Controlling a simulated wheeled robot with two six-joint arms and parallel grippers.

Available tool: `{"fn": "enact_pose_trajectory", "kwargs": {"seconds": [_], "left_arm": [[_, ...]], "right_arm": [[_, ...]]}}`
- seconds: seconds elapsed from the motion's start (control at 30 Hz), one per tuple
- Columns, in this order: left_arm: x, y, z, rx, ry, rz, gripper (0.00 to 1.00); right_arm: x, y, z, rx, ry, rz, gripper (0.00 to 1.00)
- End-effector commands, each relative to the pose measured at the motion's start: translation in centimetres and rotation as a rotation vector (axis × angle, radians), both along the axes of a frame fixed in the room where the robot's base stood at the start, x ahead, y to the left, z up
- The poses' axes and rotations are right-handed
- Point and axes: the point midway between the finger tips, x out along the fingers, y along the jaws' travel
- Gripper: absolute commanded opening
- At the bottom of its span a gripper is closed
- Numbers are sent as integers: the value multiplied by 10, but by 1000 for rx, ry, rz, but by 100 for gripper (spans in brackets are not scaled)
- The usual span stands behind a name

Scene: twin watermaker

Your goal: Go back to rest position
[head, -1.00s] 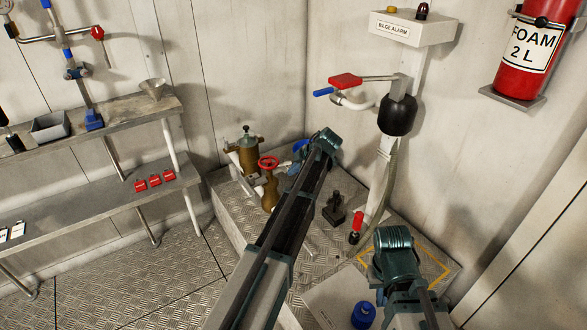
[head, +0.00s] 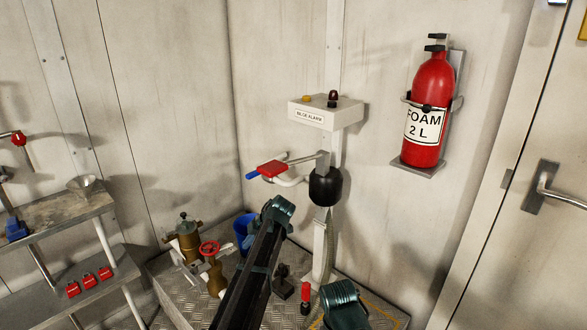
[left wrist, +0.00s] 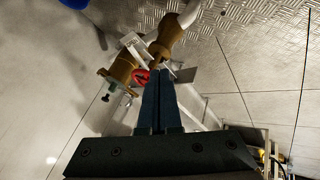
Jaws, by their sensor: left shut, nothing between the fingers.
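My left gripper (left wrist: 160,74) is shut and empty in the left wrist view, its two dark fingers pressed together. In that view its tips appear close beside the red handwheel (left wrist: 141,78) of a brass valve; I cannot tell the gap. In the head view my left arm reaches up the middle of the picture, and its fingers cannot be made out. The brass valve with the red handwheel (head: 210,248) stands left of this arm, beside a brass strainer (head: 188,237). Part of my right arm shows at the bottom, but its gripper does not.
A blue bucket (head: 242,230) stands partly behind my left arm. The bilge alarm box (head: 325,112) and red-handled lever (head: 272,168) are at the corner. A foam extinguisher (head: 427,110) hangs on the right wall. A shelf (head: 60,213) with a funnel stands left.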

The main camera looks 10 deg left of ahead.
Motion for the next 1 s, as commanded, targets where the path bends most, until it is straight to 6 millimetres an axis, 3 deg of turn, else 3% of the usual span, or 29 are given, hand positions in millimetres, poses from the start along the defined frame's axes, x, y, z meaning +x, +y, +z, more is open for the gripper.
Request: {"fn": "enact_pose_trajectory", "kwargs": {"seconds": [0.17,0.4,0.7,0.83,1.0], "left_arm": [[-58,-40,44,-20,204,-295,0],[-154,-102,98,-56,538,-897,0],[-272,-160,164,-70,824,-1686,0],[-307,-174,183,-63,883,-1942,0],[-330,-183,193,-53,914,-2130,0]], "right_arm": [[0,0,54,0,0,0,0],[0,0,124,0,0,0,0],[0,0,202,0,0,-1,0],[0,0,223,0,0,-1,0],[0,0,234,0,0,-1,0]]}}
